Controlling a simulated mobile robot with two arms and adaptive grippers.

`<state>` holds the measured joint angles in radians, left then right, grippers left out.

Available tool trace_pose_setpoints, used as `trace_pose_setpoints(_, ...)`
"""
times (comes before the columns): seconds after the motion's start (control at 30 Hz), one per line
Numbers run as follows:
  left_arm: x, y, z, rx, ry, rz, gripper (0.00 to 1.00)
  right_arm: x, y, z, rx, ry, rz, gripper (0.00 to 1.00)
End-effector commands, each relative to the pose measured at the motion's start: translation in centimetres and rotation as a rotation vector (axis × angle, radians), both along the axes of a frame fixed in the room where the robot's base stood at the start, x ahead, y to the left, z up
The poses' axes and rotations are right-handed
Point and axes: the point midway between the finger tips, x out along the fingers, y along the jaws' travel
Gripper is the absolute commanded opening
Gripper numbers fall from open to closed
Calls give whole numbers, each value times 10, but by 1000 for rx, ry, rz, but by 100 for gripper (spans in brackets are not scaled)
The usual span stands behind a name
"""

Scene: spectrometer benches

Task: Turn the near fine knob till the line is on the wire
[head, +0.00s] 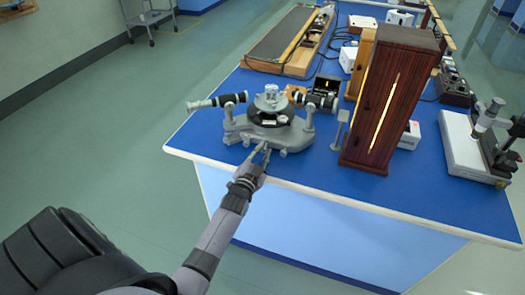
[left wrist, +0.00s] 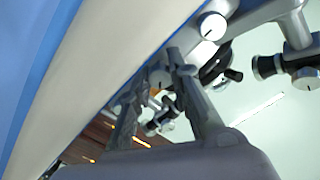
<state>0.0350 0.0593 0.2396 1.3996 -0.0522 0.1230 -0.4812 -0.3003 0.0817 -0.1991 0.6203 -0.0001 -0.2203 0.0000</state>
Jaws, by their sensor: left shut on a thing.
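The spectrometer (head: 262,133) is grey, with a round table and two tubes, and stands near the blue bench's front edge. My left gripper (head: 260,151) reaches its near side from the front. In the left wrist view the fingers (left wrist: 158,68) are closed around a small round grey knob (left wrist: 160,77), seemingly the near fine knob; the fingers partly hide it. A white-faced knob (left wrist: 213,26) is beside the fingers, and another (left wrist: 306,77) is farther right. A small dark panel (head: 326,84) behind the spectrometer shows a short yellow mark; line and wire are too small to tell apart.
A tall dark wooden box (head: 403,95) with a glowing slit stands right of the spectrometer on the blue bench (head: 300,190). A long wooden-edged board (head: 283,40) lies behind. A white instrument (head: 465,150) is at far right. The bench's front right is clear.

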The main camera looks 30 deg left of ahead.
Motion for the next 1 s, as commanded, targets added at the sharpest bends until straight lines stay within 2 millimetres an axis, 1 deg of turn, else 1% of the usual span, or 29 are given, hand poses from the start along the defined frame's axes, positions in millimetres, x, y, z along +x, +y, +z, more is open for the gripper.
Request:
trace_pose_setpoints(0.2, 0, 0, 0, 116, 27, 1, 0, 0, 0, 1, 0, 0, 0, 40)
trace_pose_setpoints(0.4, 0, 0, 0, 175, 41, 1, 0, 0, 0, 2, 0, 0, 0, 40)
trace_pose_setpoints(0.93, 0, 0, 0, 199, 46, 0, 0, 0, 2, 2, 2, -1, 0, 40)
trace_pose_setpoints(0.97, 0, 0, 0, 199, 46, 0, 19, 0, 2, 2, 2, -1, 0, 40)
trace_pose_setpoints(1.0, 0, 0, 0, 198, 46, 0, 22, 0, 2, 2, 2, -1, 0, 40)
